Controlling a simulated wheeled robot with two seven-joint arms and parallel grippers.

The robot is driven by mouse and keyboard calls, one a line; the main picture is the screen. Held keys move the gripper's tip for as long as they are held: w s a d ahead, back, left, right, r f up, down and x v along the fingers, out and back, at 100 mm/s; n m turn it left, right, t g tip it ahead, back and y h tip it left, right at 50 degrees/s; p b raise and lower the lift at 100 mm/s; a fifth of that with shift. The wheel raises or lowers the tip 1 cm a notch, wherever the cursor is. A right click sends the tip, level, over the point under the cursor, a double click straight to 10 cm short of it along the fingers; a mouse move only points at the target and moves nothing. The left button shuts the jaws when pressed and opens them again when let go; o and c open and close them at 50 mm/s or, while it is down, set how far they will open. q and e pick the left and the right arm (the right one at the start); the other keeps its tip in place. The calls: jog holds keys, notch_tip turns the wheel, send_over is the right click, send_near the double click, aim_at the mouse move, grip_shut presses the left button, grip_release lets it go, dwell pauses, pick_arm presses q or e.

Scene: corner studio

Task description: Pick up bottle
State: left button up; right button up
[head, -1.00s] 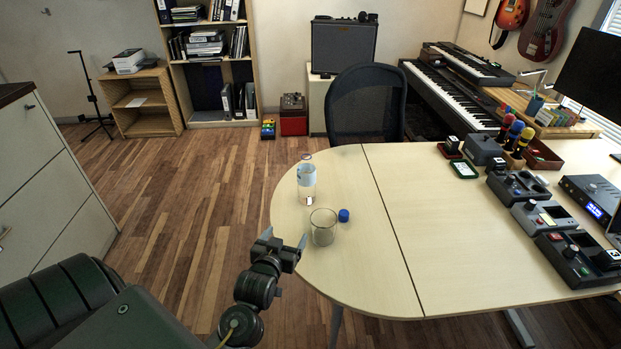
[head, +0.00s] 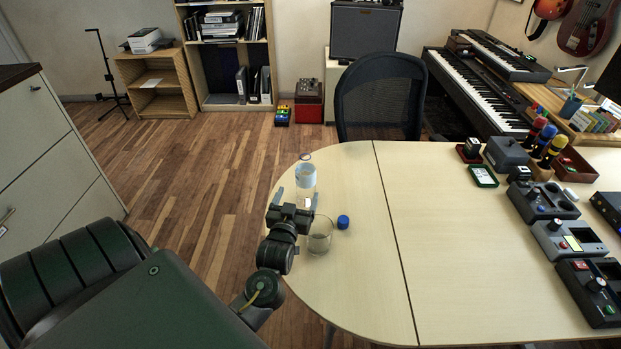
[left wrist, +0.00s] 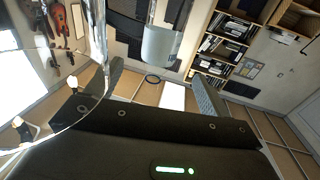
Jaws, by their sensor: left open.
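A clear bottle (head: 306,174) with a pale blue label stands upright on the rounded left end of the table (head: 352,270). My left gripper (head: 296,196) is in front of it, with its fingers apart, and hides the bottle's lower part. In the left wrist view the bottle (left wrist: 160,45) shows beyond the two spread fingers of the gripper (left wrist: 155,85). It does not look gripped. A clear glass (head: 320,236) stands right beside the gripper. A blue cap (head: 343,222) lies to the right of the glass. My right gripper is not in view.
The glass stands very near the left gripper, and its curved wall fills the left of the wrist view. An office chair (head: 380,100) is behind the table. Several grey devices (head: 565,240) line the right side. The table's middle is clear.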

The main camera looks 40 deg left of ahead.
aim_at(303, 179)
pick_arm(q)
jog(key=shift+w+a+r, duration=0.2)
jog(key=shift+w+a, duration=0.2)
jog(key=shift+w, duration=0.25)
jog(key=x, duration=0.3)
jog(key=shift+w+a+f+p, duration=0.1)
jog(key=shift+w+a+p, duration=0.05)
jog(key=shift+w+p, duration=0.15)
jog(key=shift+w+a, duration=0.1)
jog(key=shift+w, duration=0.15)
jog(key=p+x, duration=0.1)
jog(key=x, duration=0.4)
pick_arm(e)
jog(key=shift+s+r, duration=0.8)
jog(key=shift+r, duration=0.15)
pick_arm(q)
jog(key=shift+c, duration=0.3)
jog(key=shift+r, duration=0.2)
jog(key=c, duration=1.2)
